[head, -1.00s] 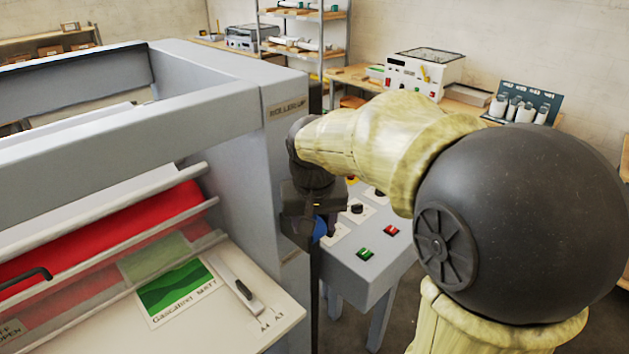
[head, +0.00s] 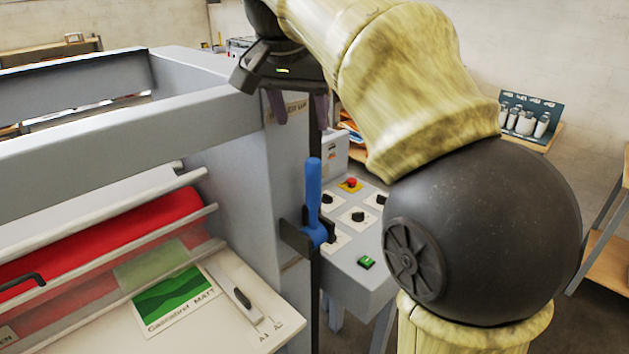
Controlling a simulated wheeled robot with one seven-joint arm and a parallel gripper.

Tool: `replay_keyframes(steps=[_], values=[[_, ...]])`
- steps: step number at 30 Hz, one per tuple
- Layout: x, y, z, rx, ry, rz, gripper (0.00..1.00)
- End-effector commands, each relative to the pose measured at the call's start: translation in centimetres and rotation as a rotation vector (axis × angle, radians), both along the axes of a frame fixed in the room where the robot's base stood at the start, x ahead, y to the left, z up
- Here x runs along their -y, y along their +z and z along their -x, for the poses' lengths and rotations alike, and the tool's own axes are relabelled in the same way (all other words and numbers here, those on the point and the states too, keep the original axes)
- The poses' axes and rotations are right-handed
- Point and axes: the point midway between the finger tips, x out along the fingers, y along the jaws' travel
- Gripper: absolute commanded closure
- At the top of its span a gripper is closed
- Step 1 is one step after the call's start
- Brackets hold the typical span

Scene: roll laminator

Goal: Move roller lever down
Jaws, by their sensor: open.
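The roller lever (head: 313,190) has a blue handle and stands upright on the right side of the grey laminator (head: 228,125), on a dark bracket near a black vertical rail. My gripper (head: 296,108) is above the lever, near the top corner of the laminator frame, with its fingers pointing down. The fingers are apart and empty, and they do not touch the lever. My arm hides part of the gripper's upper body. A label reading in part "ER UP" is partly covered by the gripper.
A grey control panel (head: 358,262) with black knobs, a red stop button (head: 351,184) and a green switch stands just right of the lever. The red roller (head: 110,240) and a printed green sheet (head: 178,297) lie left. A rack of white bottles (head: 524,118) is behind.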

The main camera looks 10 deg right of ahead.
Motion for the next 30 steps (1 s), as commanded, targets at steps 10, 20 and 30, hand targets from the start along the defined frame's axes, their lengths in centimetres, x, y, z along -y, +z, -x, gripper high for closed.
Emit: replay_keyframes(steps=[10, 20, 30], values=[[0.2, -0.9, -0.3, -0.003, 0.001, 0.0, 0.49], [1.2, -5.5, -1.8, -0.005, 0.002, 0.0, 0.49], [2.5, -11.0, -3.8, -0.005, 0.002, 0.0, 0.49]])
